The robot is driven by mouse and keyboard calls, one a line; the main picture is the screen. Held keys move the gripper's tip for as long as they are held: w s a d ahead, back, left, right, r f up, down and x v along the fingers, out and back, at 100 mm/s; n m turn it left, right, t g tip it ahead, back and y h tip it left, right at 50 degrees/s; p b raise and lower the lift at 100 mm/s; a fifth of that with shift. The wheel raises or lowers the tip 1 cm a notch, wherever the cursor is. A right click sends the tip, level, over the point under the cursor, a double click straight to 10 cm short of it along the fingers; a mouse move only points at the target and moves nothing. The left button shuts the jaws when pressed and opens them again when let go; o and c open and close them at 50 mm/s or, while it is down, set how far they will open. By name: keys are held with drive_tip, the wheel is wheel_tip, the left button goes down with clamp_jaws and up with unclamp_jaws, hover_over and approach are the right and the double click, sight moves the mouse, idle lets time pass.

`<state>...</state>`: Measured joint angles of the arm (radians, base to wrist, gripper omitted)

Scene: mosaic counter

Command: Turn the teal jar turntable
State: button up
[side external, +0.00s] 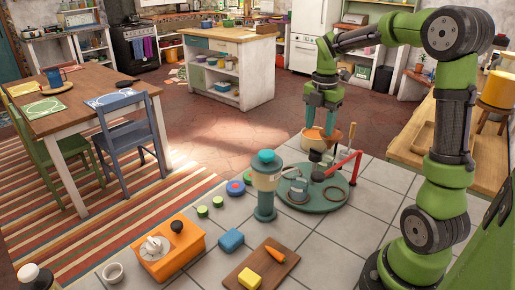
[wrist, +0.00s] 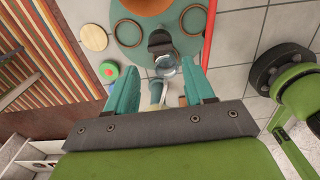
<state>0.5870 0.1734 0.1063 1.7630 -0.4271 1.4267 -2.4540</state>
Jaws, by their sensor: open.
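The teal turntable (side external: 322,206) is a round disc low on the tiled counter in the side view. Dark rings and a black knob-like piece (side external: 317,175) are on it. A red bar (side external: 343,164) slants at its right side. In the wrist view the disc (wrist: 137,56) is at the top, with the black piece (wrist: 160,42) and the red bar (wrist: 209,35). My gripper (side external: 320,130) is open at the turntable's far side, above a white and orange pot-like thing (side external: 314,143). Its teal fingers (wrist: 161,66) are apart; whether they touch anything is unclear.
A teal-lidded jar-like thing (side external: 265,186) stands just left of the turntable. Bare tiles (side external: 340,240) show in front.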

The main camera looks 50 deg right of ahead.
wheel_tip(320, 180, up, 9)
hover_over(314, 168)
drive_tip(key=shift+w+d, duration=0.2)
drive_tip(key=shift+d, duration=0.1)
drive_tip(key=shift+o, duration=0.3)
drive_tip(key=shift+o, duration=1.1)
drive_tip(key=shift+r, duration=0.1)
wheel_tip(314, 168, down, 17)
drive_tip(key=shift+r, duration=0.1)
clamp_jaws()
